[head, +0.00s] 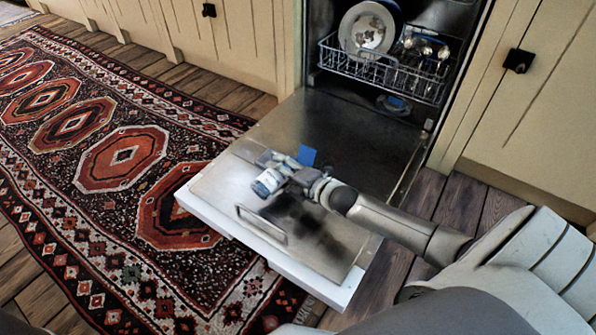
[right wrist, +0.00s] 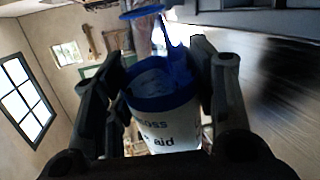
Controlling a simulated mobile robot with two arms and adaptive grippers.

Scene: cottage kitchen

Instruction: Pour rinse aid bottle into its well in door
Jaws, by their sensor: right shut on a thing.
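The rinse aid bottle (head: 268,182) is white with blue, held above the open dishwasher door (head: 345,140). In the right wrist view the bottle (right wrist: 168,130) shows a blue rim, part of a label reading "aid", and a blue flap standing open above it. My right gripper (head: 285,173) is shut on the bottle, with a finger on each side in the right wrist view (right wrist: 165,100). A rectangular outline (head: 262,224) lies on the door panel, nearer than the bottle; I cannot tell whether it is the well. No pouring liquid shows. My left gripper is not in view.
The lower rack (head: 385,75) holds a plate (head: 367,30) and other dishes inside the dishwasher. A small blue patch (head: 306,155) shows just beyond my gripper. A patterned rug (head: 120,160) covers the floor at left. Cabinets (head: 235,40) flank the machine.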

